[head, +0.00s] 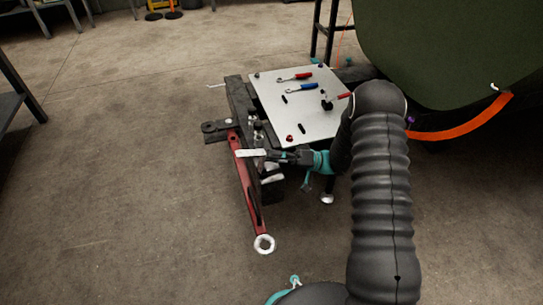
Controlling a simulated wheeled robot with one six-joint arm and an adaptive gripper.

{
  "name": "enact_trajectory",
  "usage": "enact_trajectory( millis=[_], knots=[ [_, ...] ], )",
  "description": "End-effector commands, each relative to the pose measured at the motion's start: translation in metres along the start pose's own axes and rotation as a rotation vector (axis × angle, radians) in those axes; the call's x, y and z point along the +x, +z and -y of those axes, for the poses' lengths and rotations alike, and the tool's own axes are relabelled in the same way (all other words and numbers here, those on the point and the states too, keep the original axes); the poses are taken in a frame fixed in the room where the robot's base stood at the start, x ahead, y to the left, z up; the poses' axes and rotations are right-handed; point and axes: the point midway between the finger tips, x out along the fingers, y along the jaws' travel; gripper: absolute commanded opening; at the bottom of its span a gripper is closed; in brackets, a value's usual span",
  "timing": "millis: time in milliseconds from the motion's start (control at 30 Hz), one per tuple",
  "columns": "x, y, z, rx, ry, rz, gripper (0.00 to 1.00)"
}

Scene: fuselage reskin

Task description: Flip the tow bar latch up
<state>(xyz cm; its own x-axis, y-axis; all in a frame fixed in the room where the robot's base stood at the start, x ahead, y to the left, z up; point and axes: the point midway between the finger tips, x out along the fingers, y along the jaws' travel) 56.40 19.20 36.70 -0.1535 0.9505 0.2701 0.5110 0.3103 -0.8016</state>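The red tow bar (248,193) slopes down from the front of a dark cart frame (237,97). Its silver ring end (264,244) is at the lower end, near the floor. A pale, flat bar-like piece (250,153) lies across the upper part of the tow bar; it may be the latch, but I cannot tell for sure. My gripper (275,157) reaches in from the right at the tow bar's upper end, close beside this piece. Its fingers are dark and small here, and I cannot tell whether they are open or touching anything.
A light plate (300,102) on the cart holds red- and blue-handled tools (302,87). A large green curved body (450,50) with an orange strip (465,122) stands at the right. Dark metal furniture (12,100) is at the left edge. The floor left of the tow bar is clear.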

Motion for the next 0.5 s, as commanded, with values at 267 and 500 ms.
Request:
enact_trajectory(
  millis=[267,500],
  knots=[
    [-0.005,0.0,0.0,0.0,0.001,-0.002,0.51],
    [-0.037,0.0,-0.001,-0.001,0.002,-0.003,0.51]
  ],
)
